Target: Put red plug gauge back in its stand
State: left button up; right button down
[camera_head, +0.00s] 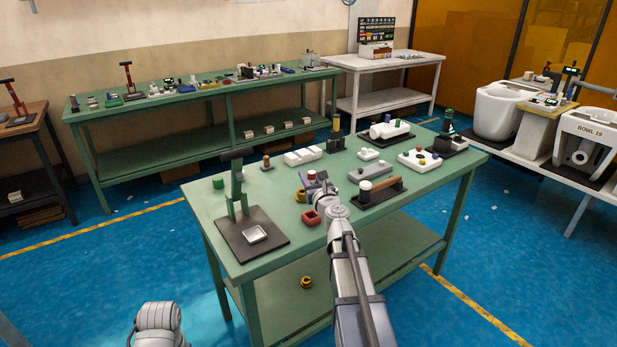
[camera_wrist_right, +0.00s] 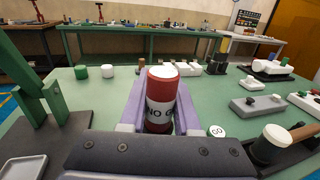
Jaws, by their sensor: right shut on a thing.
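The red plug gauge (camera_wrist_right: 161,82) stands upright in the right wrist view, a red cylinder with a white band and dark lettering. The pale fingers of my right gripper (camera_wrist_right: 158,110) are shut on it from both sides. Its lower end is hidden by the gripper body. In the head view my right gripper (camera_head: 318,190) is over the front middle of the green table. I cannot tell for sure which item is the gauge's stand. A black base (camera_head: 378,197) with a wooden bar and a cream-topped cylinder is right of the gripper. My left gripper is out of view.
A dark plate (camera_head: 240,246) with a green upright fixture stands at the table's left. A hollow red block (camera_head: 311,218) lies near the front edge. Grey (camera_head: 369,172) and white blocks (camera_head: 303,156) stand farther back. Bare green tabletop (camera_head: 205,200) shows at the left.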

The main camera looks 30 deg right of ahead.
jog(key=shift+w+f, duration=0.1)
dwell(0.3)
jog(key=shift+f+b, duration=2)
jog(key=shift+b, duration=0.05)
jog(key=shift+f, duration=0.3)
jog(key=shift+f+b, duration=2.2)
jog(key=shift+b, duration=0.3)
jog(key=c, duration=0.5)
grip_release()
jog(key=shift+c, duration=0.2)
